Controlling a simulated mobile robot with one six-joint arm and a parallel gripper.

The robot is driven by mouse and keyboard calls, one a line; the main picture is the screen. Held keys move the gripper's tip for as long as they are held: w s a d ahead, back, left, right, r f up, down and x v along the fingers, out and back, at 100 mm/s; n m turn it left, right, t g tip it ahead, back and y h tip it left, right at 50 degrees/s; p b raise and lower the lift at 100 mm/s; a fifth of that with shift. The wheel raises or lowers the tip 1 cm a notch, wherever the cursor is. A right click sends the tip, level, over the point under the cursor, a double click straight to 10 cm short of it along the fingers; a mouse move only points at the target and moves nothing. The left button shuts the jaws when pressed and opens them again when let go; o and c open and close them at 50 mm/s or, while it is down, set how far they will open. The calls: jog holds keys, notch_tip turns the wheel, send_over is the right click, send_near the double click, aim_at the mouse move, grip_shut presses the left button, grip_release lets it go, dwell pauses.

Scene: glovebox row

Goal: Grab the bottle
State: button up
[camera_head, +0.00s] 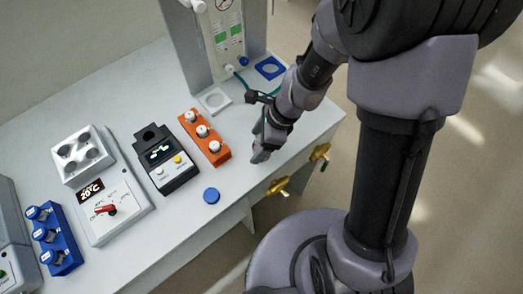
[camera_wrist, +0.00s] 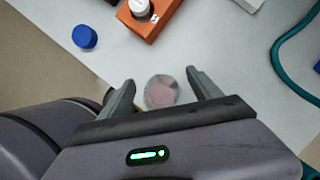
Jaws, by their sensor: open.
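A round, clear-rimmed thing with a pinkish inside, seen from above, shows in the wrist view and looks like an uncapped bottle (camera_wrist: 161,92). It stands on the white bench between the two fingers of my open gripper (camera_wrist: 160,84), with a gap on each side. I cannot tell whether the fingers are level with it. In the head view my gripper (camera_head: 261,147) points down near the bench's front edge, and it hides the bottle there. A blue cap (camera_head: 211,195) lies on the bench to the left; it also shows in the wrist view (camera_wrist: 84,37).
An orange rack (camera_head: 205,137) with white-capped vials stands close by, left of my gripper. Behind are a white square holder (camera_head: 214,100), a blue one (camera_head: 269,67) and a teal hose. Farther left are a black device (camera_head: 165,160), a heater (camera_head: 112,209) and a blue rack (camera_head: 57,238).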

jog(key=shift+f, duration=0.1)
jog(key=shift+c, duration=0.4)
jog(key=c, duration=1.5)
